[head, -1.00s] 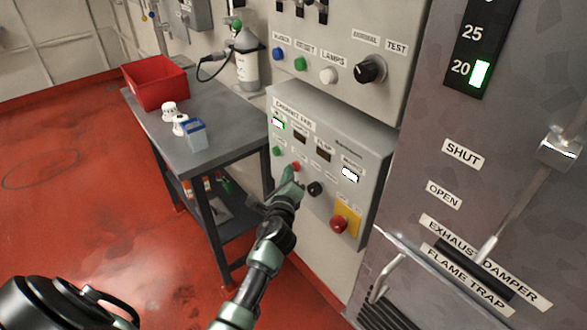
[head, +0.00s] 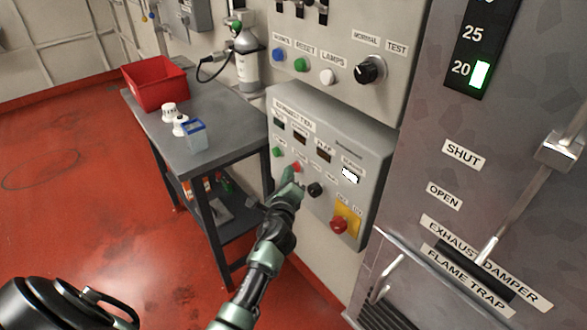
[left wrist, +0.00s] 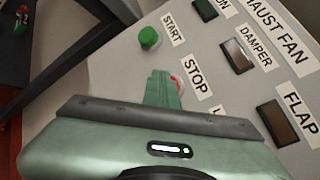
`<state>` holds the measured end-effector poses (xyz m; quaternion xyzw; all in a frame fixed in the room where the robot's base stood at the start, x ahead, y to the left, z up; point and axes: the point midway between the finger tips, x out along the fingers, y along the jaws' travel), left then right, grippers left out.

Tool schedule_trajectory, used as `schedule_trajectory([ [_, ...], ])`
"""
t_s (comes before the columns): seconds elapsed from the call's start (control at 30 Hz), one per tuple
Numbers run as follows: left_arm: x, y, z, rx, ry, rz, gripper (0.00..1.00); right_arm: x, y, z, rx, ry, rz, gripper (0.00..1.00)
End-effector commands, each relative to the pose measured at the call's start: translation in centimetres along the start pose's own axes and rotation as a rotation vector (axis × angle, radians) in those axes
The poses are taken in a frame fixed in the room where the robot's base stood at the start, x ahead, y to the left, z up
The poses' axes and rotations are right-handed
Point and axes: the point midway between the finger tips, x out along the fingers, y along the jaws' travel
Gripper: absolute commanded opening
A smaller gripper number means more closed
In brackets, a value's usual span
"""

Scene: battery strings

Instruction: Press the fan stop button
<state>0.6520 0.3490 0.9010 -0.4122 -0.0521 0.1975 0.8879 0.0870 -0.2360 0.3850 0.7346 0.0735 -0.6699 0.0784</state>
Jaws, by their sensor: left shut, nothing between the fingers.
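The red stop button (head: 297,166) is on the grey exhaust fan control box (head: 372,140), beside the green start button (head: 277,152). My right gripper is not in view.
A black knob (head: 316,189) and a red emergency button (head: 339,224) on a yellow plate are on the same box, to the right. A grey table (head: 215,160) with a red bin (head: 155,85) stands to the left. Another panel (head: 400,75) is above.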

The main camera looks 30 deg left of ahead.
Motion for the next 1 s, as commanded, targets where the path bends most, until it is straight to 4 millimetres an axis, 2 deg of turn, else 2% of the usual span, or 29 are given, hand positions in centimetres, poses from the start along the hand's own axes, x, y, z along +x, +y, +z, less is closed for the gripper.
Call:
schedule_trajectory([
  [0.23, -1.0, 0.7, 0.7, 0.0, 0.002, -0.001, 0.0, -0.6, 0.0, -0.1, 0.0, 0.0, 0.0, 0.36],
  [0.67, -1.4, 1.0, 1.0, 0.0, 0.001, 0.0, 0.0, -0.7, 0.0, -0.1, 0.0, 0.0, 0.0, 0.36],
  [1.0, -3.8, 2.8, 2.8, 0.0, 0.0, 0.002, 0.0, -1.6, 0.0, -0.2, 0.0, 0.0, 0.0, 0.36],
])
